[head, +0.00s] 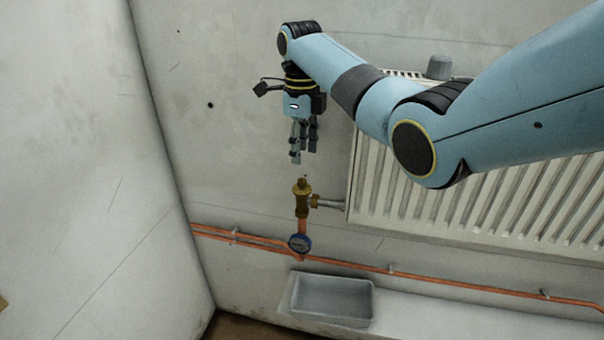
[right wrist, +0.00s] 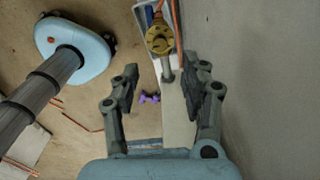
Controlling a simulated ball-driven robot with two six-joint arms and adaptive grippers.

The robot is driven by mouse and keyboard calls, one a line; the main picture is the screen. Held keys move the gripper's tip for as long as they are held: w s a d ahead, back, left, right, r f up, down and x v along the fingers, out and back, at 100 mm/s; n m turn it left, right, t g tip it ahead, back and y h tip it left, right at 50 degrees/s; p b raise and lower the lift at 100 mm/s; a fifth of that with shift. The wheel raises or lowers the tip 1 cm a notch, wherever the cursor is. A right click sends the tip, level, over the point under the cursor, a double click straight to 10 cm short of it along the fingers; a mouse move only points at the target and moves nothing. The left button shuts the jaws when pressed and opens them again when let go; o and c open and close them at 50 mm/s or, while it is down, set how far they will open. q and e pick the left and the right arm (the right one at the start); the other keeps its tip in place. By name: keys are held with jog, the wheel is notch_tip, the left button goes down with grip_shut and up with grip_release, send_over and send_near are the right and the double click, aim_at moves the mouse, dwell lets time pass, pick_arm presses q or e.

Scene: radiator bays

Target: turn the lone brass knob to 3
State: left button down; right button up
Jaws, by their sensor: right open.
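The brass knob (head: 302,187) sits on top of a brass valve at the left end of the radiator, on a copper pipe. My right gripper (head: 304,153) hangs just above it, fingers pointing down, open and apart from the knob. In the right wrist view the knob (right wrist: 160,38) is round and yellow with dark marks, too small to read. It lies beyond the two spread fingertips of my gripper (right wrist: 160,82), with nothing between them. My left gripper is not in view.
The white radiator (head: 430,205) stands right of the valve, with a grey cap (head: 438,67) at its top. A grey tray (head: 330,318) is lower down. A purple object (right wrist: 149,97) lies on the floor.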

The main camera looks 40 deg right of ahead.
aim_at(302, 180)
notch_tip(302, 180, down, 8)
jog(key=shift+r+b, duration=0.1)
jog(key=shift+b, duration=0.35)
grip_shut()
